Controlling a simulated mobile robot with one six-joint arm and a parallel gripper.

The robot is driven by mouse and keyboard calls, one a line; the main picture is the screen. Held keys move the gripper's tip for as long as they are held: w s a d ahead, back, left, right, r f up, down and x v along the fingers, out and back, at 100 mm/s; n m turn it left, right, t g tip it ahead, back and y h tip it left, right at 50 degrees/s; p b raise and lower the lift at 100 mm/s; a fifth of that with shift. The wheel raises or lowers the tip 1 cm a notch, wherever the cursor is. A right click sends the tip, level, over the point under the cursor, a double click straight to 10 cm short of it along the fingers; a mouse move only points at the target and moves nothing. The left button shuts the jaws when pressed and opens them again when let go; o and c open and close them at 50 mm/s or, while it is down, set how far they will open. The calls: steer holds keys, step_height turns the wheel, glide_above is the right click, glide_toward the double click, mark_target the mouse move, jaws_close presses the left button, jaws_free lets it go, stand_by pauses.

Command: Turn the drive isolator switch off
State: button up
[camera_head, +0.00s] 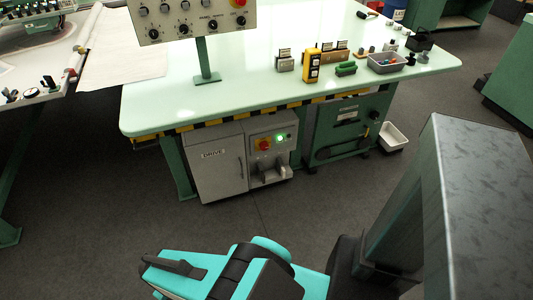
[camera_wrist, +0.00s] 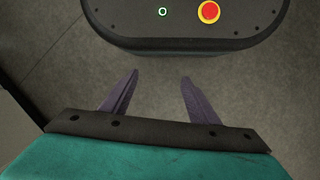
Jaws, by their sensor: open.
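The drive cabinet (camera_head: 218,171) is a light grey box under the front of the green-white table, with a "DRIVE" label on its door. The knob's exact angle is too small to read. My gripper (camera_wrist: 160,78) shows in the wrist view with two dark fingers apart and nothing between them. It is away from the cabinet, which is not in the wrist view.
The table (camera_head: 230,95) overhangs the cabinet, with a yellow-black striped edge. A green machine unit (camera_head: 345,130) stands right of the cabinet, with a white bin (camera_head: 393,136) on the floor beside it. The grey floor (camera_head: 120,200) before the cabinet is clear.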

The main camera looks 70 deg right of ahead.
steer(key=w+d+f+m+t+h+b, duration=0.1)
steer(key=w+d+f+m+t+b, duration=0.2)
steer(key=d, duration=0.6)
steer(key=w+d+m+t+h+b, duration=0.15)
steer(key=w+d, duration=0.25)
steer(key=d, duration=0.6)
steer(key=w+d+f+m+t+h+b, duration=0.2)
steer(key=w+d+b, duration=0.15)
steer(key=d, duration=0.55)
steer(key=s+d+r+m+t+h+b, duration=0.1)
steer(key=d+r+m+t+h+b, duration=0.15)
steer(key=d, duration=0.65)
steer(key=s+d+r+m+t+h+b, duration=0.1)
steer(key=d+b, duration=0.2)
steer(key=d, duration=0.7)
steer(key=m+t+h+b, duration=0.1)
steer(key=t+h+b, duration=0.4)
steer(key=b, duration=0.4)
glide_toward(265, 148)
steer(key=v, duration=0.5)
steer(key=shift+a+f, duration=0.2)
steer(key=shift+a, duration=0.1)
steer(key=shift+w+m, duration=0.1)
steer(key=shift+m, duration=0.2)
steer(key=shift+b+x, duration=1.2)
steer(key=shift+x, duration=5.7)
